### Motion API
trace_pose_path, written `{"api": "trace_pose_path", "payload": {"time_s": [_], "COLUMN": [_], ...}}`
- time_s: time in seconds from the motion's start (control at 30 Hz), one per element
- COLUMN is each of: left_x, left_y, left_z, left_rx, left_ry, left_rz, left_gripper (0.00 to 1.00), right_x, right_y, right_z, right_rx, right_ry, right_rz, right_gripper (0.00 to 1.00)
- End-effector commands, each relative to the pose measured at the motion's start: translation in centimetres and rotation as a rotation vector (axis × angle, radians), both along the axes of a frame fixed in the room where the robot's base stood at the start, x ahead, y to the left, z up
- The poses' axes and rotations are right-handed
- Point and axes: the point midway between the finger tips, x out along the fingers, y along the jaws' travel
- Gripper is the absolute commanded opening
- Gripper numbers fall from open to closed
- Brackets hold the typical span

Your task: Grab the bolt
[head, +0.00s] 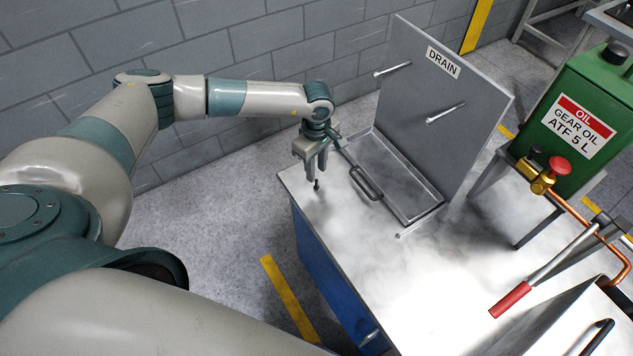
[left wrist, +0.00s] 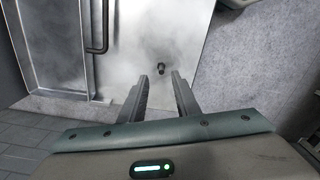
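A small dark bolt (head: 317,186) stands upright on the metal bench top (head: 330,215) near its far left corner. It also shows in the left wrist view (left wrist: 161,69), ahead of the fingertips and roughly in line with the gap between them. My left gripper (head: 312,163) is open and empty, pointing down just above the bolt in the head view. Its two fingers (left wrist: 160,85) show apart in the left wrist view. I cannot tell exactly how high they are above the bolt. My right gripper is not in view.
A drain tray (head: 418,205) with a dark handle (head: 365,184) lies right of the bolt, with an upright DRAIN panel (head: 425,115) behind it. A green oil tank (head: 590,115) and a red-handled lever (head: 512,298) stand farther right. The bench around the bolt is clear.

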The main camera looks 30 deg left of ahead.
Motion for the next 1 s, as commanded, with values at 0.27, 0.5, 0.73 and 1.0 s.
{"api": "trace_pose_path", "payload": {"time_s": [0.27, 0.5, 0.73, 1.0], "left_x": [0.0, -0.2, -0.5, -0.4], "left_y": [0.0, -0.2, -0.3, -0.2], "left_z": [0.0, -1.0, -3.6, -5.2], "left_rx": [0.0, 0.0, 0.0, -0.001], "left_ry": [0.0, 0.003, 0.003, 0.0], "left_rz": [0.0, 0.0, 0.001, 0.0], "left_gripper": [0.29, 0.29, 0.29, 0.29], "right_x": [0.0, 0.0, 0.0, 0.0], "right_y": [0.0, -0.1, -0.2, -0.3], "right_z": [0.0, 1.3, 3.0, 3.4], "right_rx": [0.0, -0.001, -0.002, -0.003], "right_ry": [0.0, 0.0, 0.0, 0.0], "right_rz": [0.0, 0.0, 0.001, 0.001], "right_gripper": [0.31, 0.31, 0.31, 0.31]}}
